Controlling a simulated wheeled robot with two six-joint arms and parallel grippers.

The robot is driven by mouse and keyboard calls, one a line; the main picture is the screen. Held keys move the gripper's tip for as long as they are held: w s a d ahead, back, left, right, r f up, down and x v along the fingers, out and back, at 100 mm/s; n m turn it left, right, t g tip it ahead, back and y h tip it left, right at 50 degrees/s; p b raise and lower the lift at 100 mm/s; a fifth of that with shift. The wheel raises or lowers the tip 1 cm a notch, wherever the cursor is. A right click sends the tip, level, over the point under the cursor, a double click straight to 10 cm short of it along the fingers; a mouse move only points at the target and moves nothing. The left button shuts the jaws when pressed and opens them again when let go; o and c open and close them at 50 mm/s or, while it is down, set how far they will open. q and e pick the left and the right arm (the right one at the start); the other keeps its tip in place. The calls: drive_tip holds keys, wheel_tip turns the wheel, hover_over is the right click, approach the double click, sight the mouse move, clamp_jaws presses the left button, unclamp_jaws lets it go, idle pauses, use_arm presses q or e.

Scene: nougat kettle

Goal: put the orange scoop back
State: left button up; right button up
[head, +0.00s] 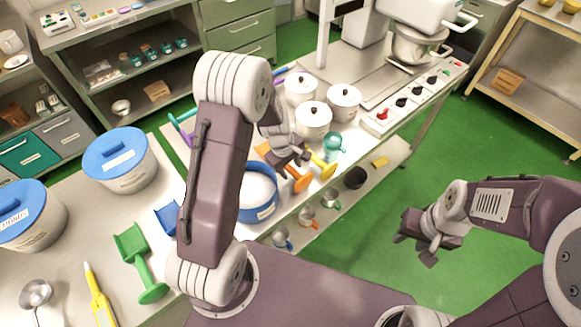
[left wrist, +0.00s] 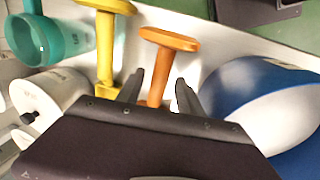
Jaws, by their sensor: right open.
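The orange scoop (head: 301,183) is on the left table beside the blue-rimmed tub (head: 262,211), partly hidden by my left gripper (head: 290,160) in the head view. In the left wrist view its orange handle (left wrist: 160,70) with a wide end bar lies between the two fingertips of my left gripper (left wrist: 159,92). Gaps show on both sides of the handle, so the gripper looks open around it. The scoop's bowl is hidden in the wrist view. My right gripper (head: 428,243) is open and empty over the green floor at the right.
A yellow scoop (left wrist: 105,45) and a teal cup (left wrist: 50,38) lie close to the orange handle. White lidded pots (head: 313,119) stand behind. A green scoop (head: 138,255) and blue-lidded tubs (head: 118,165) are at the left.

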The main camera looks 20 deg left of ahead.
use_arm(q)
drive_tip(key=shift+r, duration=0.1)
drive_tip(key=shift+r, duration=0.35)
drive_tip(key=p+v, duration=0.1)
drive_tip(key=v, duration=1)
drive_tip(key=shift+s+r, duration=0.15)
drive_tip(key=shift+r, duration=0.1)
